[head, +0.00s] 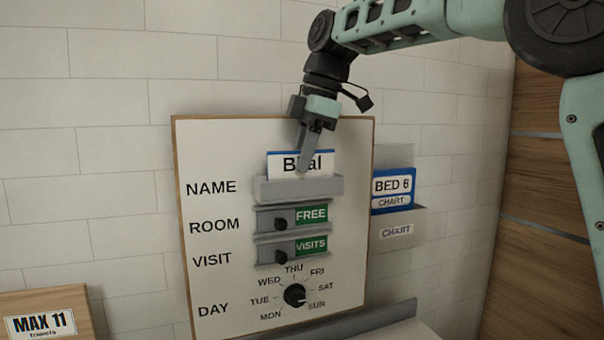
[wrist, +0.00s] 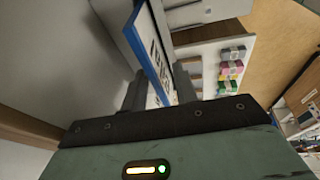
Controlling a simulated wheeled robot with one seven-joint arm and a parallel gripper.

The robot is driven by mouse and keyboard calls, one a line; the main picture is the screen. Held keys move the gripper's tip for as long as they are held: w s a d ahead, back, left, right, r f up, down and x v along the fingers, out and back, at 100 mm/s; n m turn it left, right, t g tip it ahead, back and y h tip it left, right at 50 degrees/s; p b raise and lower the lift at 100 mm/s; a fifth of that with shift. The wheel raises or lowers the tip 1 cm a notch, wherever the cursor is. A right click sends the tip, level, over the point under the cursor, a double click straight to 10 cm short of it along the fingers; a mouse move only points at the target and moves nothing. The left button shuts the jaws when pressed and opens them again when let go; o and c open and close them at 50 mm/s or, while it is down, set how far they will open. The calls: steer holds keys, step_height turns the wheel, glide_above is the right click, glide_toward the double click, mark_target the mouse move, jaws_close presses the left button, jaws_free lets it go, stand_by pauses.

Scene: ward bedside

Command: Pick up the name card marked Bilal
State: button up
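The name card marked Bilal (head: 285,166) is white with a blue edge. It stands upright in the grey NAME holder (head: 300,190) on the wall board. My gripper (head: 304,165) reaches down from above, and a finger covers part of the lettering. In the wrist view the card (wrist: 151,62) shows its blue edge and dark letters. It passes between the two fingers of my gripper (wrist: 160,88), which stand apart on either side of it. The fingers look open, with small gaps beside the card. The card's lower part is hidden in the holder.
The board (head: 215,150) also carries ROOM and VISIT slides and a DAY dial (head: 294,295). A BED 6 chart (head: 393,186) sits in a wall holder close to the right. A MAX 11 towels box (head: 42,318) is at lower left. The wall above the board's left is clear.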

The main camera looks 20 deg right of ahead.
jaws_close()
steer(key=shift+r, duration=0.15)
